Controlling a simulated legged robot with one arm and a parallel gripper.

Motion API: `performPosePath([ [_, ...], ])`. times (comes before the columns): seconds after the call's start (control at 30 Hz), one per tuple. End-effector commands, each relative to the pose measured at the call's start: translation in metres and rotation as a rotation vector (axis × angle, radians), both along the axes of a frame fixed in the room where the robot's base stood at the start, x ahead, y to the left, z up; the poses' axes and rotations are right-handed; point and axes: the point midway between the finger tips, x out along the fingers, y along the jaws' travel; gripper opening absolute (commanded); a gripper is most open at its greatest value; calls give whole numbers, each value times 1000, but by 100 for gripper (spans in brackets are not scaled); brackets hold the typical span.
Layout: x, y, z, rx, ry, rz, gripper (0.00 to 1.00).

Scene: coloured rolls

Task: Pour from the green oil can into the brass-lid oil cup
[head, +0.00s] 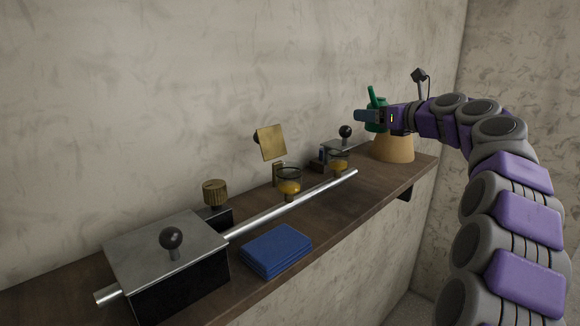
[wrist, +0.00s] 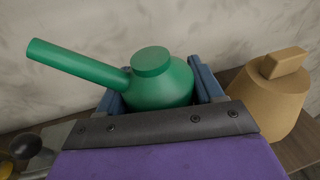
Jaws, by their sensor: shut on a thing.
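The green oil can (head: 376,100) is in my gripper (head: 370,117), above the far right end of the shelf. In the wrist view the can (wrist: 160,82) sits between the two blue fingers, body roughly upright, its long spout pointing up and left. The brass-lid oil cup (head: 289,184) is a small glass cup with amber liquid, left of my gripper and lower, on the shelf. Its square brass lid (head: 272,142) stands raised open behind it. The can is well apart from the cup. The spout tip is not over it.
A second amber glass cup (head: 339,163) stands nearer my gripper. A tan cone-shaped can (head: 394,149) stands just below my gripper. A steel rod (head: 310,195) runs along the shelf to a black box with a knob (head: 165,250). A blue folded cloth (head: 276,250) lies at the front edge.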

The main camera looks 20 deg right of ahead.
Motion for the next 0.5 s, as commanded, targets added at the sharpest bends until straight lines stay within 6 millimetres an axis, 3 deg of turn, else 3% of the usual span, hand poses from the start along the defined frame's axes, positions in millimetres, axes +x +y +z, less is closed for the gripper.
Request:
performPosePath([
  [0.3,-13,96,40,-6,5,176,22],
  [0.5,-27,146,51,-7,14,275,22],
])
